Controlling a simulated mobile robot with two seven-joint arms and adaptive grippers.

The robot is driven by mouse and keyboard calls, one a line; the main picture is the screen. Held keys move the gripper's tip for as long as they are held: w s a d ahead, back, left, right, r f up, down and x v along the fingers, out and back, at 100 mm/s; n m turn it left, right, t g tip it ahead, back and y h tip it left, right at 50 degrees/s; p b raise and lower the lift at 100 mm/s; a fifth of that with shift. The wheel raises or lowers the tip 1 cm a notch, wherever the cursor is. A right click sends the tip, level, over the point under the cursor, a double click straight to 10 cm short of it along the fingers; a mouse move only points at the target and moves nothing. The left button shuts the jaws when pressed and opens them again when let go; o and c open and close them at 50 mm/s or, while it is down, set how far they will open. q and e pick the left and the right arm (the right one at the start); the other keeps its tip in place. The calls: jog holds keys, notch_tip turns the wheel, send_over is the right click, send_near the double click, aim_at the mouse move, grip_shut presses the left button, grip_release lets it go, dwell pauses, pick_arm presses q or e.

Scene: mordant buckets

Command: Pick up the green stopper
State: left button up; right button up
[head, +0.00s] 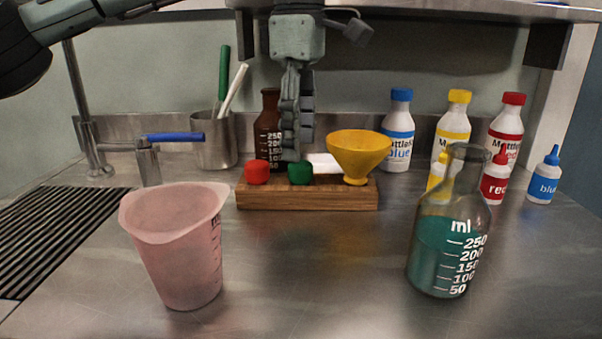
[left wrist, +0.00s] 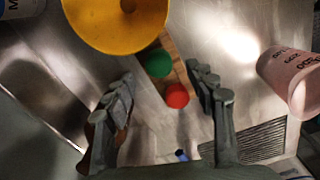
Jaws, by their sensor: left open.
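The green stopper (head: 300,173) sits on a wooden block (head: 308,198), between a red stopper (head: 257,172) and a yellow funnel (head: 360,153). In the left wrist view the green stopper (left wrist: 156,62) lies beyond and between the fingers, with the red stopper (left wrist: 176,96) nearer. My left gripper (head: 292,158) points down just above the green stopper in the head view. It is open and empty in the left wrist view (left wrist: 163,88). I cannot tell whether a fingertip touches the stopper. My right gripper is not in view.
A brown bottle (head: 268,125) stands behind the block. A pink beaker (head: 178,245) stands front left, and a flask of teal liquid (head: 449,240) front right. Several dye bottles stand at the back right. A shelf (head: 420,12) hangs above. The front middle is clear.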

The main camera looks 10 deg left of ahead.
aim_at(300, 173)
pick_arm(q)
jog(key=f, duration=0.3)
jog(key=shift+a+f, duration=0.2)
jog(key=shift+f, duration=0.15)
jog(key=shift+w+f, duration=0.1)
jog(key=shift+f, duration=0.05)
jog(key=shift+c, duration=0.9)
jog(key=c, duration=0.8)
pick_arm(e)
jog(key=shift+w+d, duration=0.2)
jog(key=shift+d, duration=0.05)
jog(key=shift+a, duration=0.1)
